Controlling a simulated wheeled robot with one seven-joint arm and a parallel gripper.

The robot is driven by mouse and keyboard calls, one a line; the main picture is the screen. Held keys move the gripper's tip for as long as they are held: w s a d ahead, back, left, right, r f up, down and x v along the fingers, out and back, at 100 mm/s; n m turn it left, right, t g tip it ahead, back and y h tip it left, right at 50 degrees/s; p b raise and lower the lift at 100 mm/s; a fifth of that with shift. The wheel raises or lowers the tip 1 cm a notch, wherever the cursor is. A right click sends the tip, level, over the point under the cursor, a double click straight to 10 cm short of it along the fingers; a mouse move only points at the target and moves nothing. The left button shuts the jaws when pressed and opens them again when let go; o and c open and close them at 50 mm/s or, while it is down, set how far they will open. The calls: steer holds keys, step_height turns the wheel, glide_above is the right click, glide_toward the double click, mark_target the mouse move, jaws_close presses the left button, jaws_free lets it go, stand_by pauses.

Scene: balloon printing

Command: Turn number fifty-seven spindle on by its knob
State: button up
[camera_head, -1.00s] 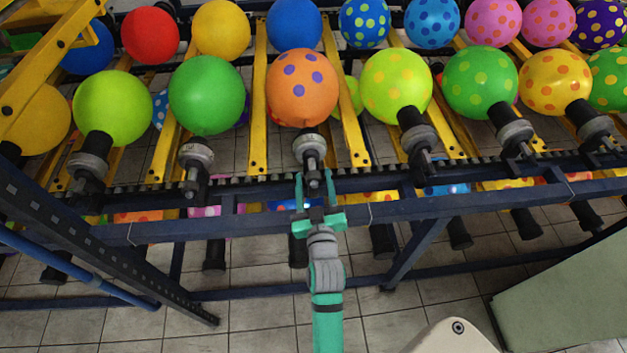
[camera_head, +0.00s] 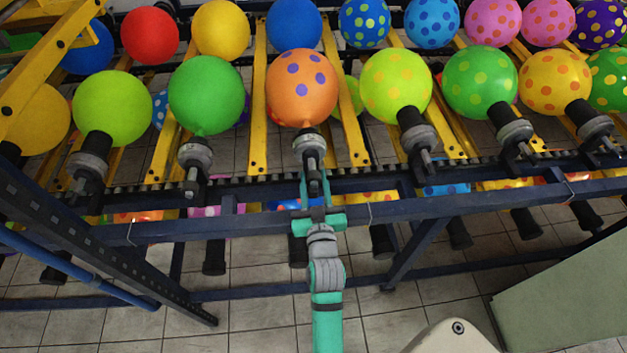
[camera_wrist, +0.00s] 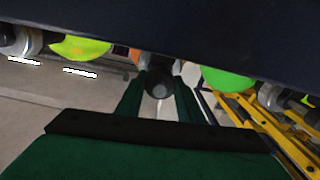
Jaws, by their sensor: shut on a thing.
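An orange balloon with purple spots (camera_head: 302,88) sits on the middle spindle (camera_head: 309,145) in the head view. I cannot read the number on its collar. The spindle's dark knob (camera_head: 313,184) points down towards me. My green gripper (camera_head: 314,182) is shut on this knob, one finger on each side. In the wrist view, the round dark end of the knob (camera_wrist: 159,88) shows between my two fingers (camera_wrist: 158,95). Part of the spindle is hidden there behind a dark beam.
A dark blue rail (camera_head: 400,208) runs across the rack just under my gripper. Neighbouring spindles with a green balloon (camera_head: 207,95) and a yellow-green spotted balloon (camera_head: 396,86) stand on either side. A pale green box (camera_head: 570,290) stands at the lower right.

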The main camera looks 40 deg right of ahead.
steer(key=m, duration=1.2)
steer(key=shift+m, duration=2.2)
steer(key=o, duration=1.1)
